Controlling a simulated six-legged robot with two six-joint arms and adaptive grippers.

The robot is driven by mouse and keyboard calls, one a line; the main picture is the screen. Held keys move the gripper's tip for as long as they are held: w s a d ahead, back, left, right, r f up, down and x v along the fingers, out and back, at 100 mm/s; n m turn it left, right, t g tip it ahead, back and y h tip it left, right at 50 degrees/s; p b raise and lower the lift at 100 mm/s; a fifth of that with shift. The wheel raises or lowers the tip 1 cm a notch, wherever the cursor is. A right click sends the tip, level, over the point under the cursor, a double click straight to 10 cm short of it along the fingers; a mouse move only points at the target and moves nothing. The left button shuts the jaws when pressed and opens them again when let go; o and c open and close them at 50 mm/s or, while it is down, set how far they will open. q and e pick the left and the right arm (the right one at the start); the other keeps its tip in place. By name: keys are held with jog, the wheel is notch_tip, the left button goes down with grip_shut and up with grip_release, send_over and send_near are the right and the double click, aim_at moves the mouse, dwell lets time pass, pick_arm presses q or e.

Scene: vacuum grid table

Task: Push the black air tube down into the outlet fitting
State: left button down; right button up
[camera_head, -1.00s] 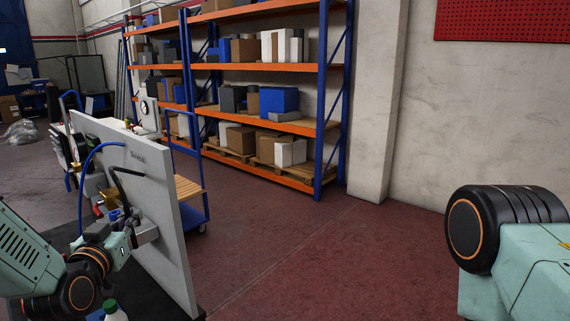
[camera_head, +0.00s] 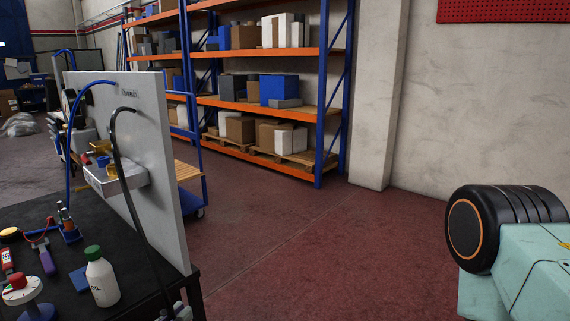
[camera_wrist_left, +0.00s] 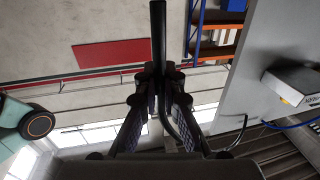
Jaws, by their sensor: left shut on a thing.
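The black air tube (camera_head: 133,190) arches from high on the grey upright panel (camera_head: 160,150) and runs down to the bottom edge of the head view. My left gripper (camera_head: 178,312) shows only as a sliver there. In the left wrist view, my left gripper (camera_wrist_left: 161,80) is shut around the black tube (camera_wrist_left: 158,35), whose straight end sticks out past the fingertips. Brass-coloured parts (camera_head: 103,161) sit above a light tray on the panel. I cannot tell which part is the outlet fitting. My right gripper is out of view.
A blue tube (camera_head: 73,125) arches on the panel. The black table (camera_head: 135,275) holds a white bottle (camera_head: 102,278) with a green cap, a red-and-white dial (camera_head: 21,288) and hand tools. A blue trolley (camera_head: 186,180) and shelving (camera_head: 260,105) stand behind. The floor to the right is open.

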pick_arm(q)
notch_tip(320, 180, down, 7)
jog(key=s+b, duration=0.1)
jog(key=b, duration=0.2)
jog(key=shift+s, duration=0.4)
jog(key=shift+d+r, duration=0.15)
